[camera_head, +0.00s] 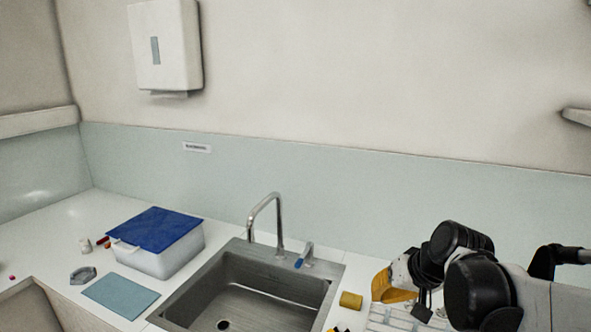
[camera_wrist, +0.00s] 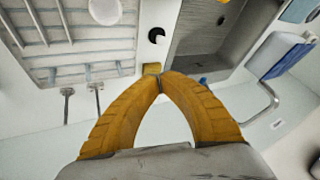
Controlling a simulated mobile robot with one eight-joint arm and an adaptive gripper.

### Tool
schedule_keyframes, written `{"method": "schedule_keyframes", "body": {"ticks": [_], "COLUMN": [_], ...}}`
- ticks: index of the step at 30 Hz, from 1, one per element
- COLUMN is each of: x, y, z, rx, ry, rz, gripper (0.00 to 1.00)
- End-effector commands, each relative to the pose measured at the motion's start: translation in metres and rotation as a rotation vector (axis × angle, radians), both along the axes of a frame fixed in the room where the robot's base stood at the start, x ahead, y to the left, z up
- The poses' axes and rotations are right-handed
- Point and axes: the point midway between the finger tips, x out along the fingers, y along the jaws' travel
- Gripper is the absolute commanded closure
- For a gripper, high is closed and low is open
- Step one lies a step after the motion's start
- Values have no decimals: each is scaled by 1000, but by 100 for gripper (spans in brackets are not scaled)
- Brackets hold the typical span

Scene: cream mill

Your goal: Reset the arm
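My gripper (camera_head: 384,285) is at the lower right of the head view, above the counter right of the sink. Its two yellow fingers also show in the wrist view (camera_wrist: 159,79), where they arch together and their tips appear to meet. Nothing shows between them. A small yellow piece (camera_head: 351,299) lies on the counter just left of my gripper, apart from it in the head view. In the wrist view a yellow piece (camera_wrist: 151,68) shows just beyond the fingertips. My black and white arm reaches in from the right.
A steel sink (camera_head: 190,303) with a tall faucet (camera_head: 279,220) is left of my gripper. A white rack (camera_wrist: 75,45) lies below it. A blue-lidded box (camera_head: 153,228) and a light-blue mat (camera_head: 120,296) stand farther left. A dispenser (camera_head: 170,45) hangs on the wall.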

Motion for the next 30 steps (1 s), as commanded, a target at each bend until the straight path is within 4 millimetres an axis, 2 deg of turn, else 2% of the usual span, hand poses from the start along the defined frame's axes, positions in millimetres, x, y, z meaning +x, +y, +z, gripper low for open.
{"method": "schedule_keyframes", "body": {"ticks": [5,9,12,15,21,30], "x": [-57,-109,-139,-159,-175,-175], "y": [7,8,5,3,-1,-1], "z": [7,4,-2,-8,-14,-14], "rx": [-88,-175,-227,-265,-300,-300], "ry": [-20,-53,-77,-98,-117,-117], "rz": [-6,-10,-11,-12,-13,-13], "gripper": [100,100,100,100,100,100]}}
